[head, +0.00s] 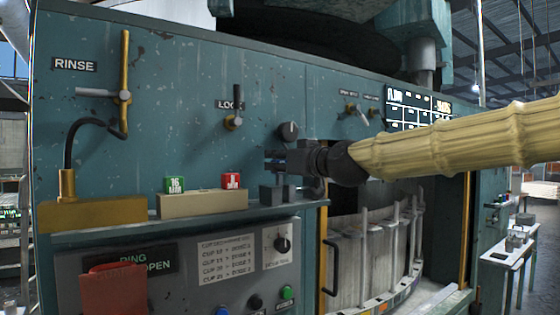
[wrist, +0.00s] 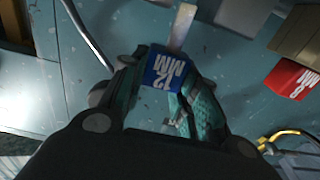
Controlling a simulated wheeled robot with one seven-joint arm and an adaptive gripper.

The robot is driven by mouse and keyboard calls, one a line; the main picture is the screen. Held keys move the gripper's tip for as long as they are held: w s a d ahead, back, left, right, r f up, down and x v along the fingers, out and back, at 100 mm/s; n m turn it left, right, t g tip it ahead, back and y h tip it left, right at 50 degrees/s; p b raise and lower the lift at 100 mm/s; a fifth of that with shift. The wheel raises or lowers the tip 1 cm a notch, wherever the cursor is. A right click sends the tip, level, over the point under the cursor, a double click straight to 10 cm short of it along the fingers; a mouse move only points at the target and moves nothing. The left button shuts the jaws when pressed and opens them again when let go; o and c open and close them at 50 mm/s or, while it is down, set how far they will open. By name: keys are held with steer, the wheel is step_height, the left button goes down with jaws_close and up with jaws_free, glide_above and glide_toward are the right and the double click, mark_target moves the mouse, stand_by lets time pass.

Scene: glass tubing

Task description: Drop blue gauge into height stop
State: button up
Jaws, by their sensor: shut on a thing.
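The blue gauge (wrist: 164,70), a small block marked 12 MM, is between the fingers of my gripper (wrist: 160,85) in the wrist view. The gripper is shut on it. In the head view my gripper (head: 284,160) points left in front of the teal machine, below the dark knob. It is above a grey block (head: 283,195) at the right end of the ledge. The gauge is mostly hidden by the fingers there. That grey block may be the height stop; I cannot tell for sure.
A beige rack (head: 203,205) on the ledge carries a green 16 MM gauge (head: 174,185) and a red 8 MM gauge (head: 231,180). A lock lever (head: 234,121) sticks out above. To the right is an opening with pale upright panels (head: 365,255).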

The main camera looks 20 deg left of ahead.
steer(key=shift+f+b, duration=1)
steer(key=shift+f, duration=0.4)
steer(key=o, duration=1.1)
steer(key=v, duration=1.2)
